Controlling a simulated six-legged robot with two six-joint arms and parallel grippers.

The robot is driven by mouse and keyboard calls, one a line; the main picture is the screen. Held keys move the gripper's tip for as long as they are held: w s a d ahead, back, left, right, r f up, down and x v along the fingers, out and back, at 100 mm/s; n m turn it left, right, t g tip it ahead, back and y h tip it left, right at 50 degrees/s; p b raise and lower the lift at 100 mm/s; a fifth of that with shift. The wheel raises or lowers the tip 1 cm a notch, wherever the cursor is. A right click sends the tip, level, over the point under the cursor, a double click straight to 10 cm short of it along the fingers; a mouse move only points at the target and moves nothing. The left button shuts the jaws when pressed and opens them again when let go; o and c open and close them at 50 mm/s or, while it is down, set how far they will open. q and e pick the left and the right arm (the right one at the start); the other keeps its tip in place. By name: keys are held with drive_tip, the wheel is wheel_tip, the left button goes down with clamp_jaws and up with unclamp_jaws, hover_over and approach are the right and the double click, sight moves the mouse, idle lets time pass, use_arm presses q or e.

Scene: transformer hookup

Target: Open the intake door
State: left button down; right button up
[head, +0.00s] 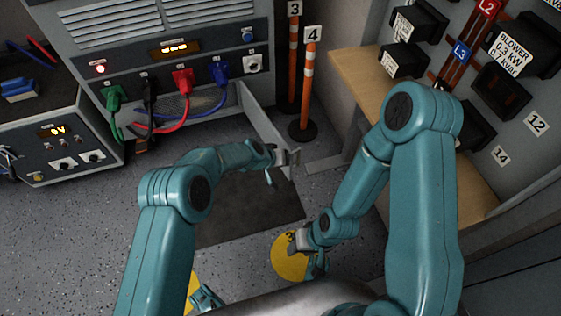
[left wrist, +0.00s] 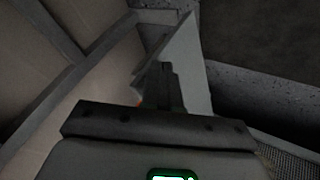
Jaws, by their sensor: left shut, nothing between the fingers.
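The intake door (head: 262,120) is a grey panel at the low right of the grey cabinet. It stands out from the cabinet front, swung open toward the dark floor mat. My left gripper (head: 287,158) is at the door's free end, shut and empty; I cannot tell whether it touches the door. In the left wrist view its fingers (left wrist: 168,82) are together in front of a pale grey panel (left wrist: 197,65), likely the door. My right gripper (head: 312,252) hangs low over a yellow floor disc; its jaws are too small to read.
Green, black, red and blue plugs (head: 183,82) with cables sit in the cabinet front above the door. Orange posts 3 (head: 293,60) and 4 (head: 308,80) stand right of the door. A wooden bench (head: 362,85) is at right. The dark mat (head: 245,212) is clear.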

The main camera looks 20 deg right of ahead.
drive_tip(key=shift+d, duration=0.35)
drive_tip(key=shift+f, duration=0.15)
